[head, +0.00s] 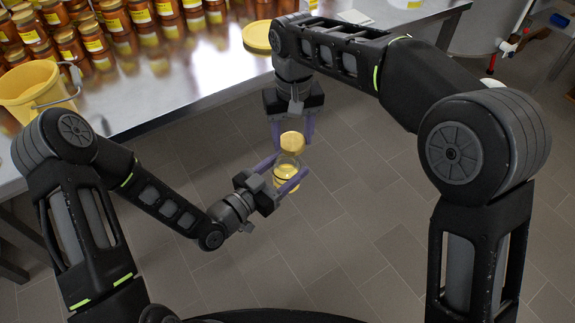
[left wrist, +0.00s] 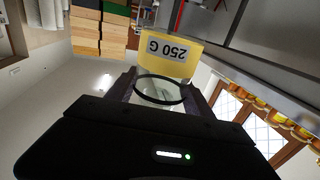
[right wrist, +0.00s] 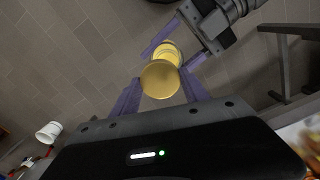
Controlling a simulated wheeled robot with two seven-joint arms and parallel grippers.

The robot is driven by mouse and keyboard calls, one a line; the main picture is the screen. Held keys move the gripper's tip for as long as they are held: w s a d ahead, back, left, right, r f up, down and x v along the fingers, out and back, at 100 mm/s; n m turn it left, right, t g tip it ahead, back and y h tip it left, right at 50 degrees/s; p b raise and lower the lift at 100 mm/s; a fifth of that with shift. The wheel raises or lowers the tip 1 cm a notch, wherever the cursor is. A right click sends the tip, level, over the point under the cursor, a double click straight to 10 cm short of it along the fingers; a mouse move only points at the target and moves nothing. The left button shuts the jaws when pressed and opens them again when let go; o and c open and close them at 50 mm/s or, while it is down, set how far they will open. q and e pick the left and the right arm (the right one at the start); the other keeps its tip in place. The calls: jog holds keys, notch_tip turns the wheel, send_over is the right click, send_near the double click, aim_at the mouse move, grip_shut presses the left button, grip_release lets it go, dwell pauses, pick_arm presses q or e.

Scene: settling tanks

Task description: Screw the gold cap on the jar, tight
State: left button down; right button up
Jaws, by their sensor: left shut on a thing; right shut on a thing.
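The glass jar (head: 287,171) with a yellow label is held in the air in front of the table. My left gripper (head: 280,173) is shut on its body from the side. The gold cap (head: 292,141) is over the jar's mouth, and my right gripper (head: 292,136) is shut on it from the table side. In the right wrist view the cap (right wrist: 160,80) is between the purple fingers and covers part of the jar (right wrist: 170,50). I cannot tell whether the cap is seated or how tight. A yellow "250 G" label (left wrist: 170,60) shows in the left wrist view.
A metal table (head: 190,75) lies beyond the arms, with several labelled jars (head: 120,25) of amber contents at the back left. A yellow bucket (head: 35,90) stands at its left and a yellow disc (head: 257,36) near its right. The tiled floor below the jar is clear.

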aim_at(287, 161)
jog(key=shift+s+a+r+m, duration=0.3)
jog(key=shift+s+a+r, duration=0.05)
jog(key=shift+a+r, duration=0.45)
jog(key=shift+s+d, duration=0.15)
jog(key=shift+s, duration=0.05)
jog(key=shift+f, duration=0.1)
jog(key=shift+f, duration=1.9)
jog(key=shift+f, duration=0.9)
jog(key=shift+f, duration=0.55)
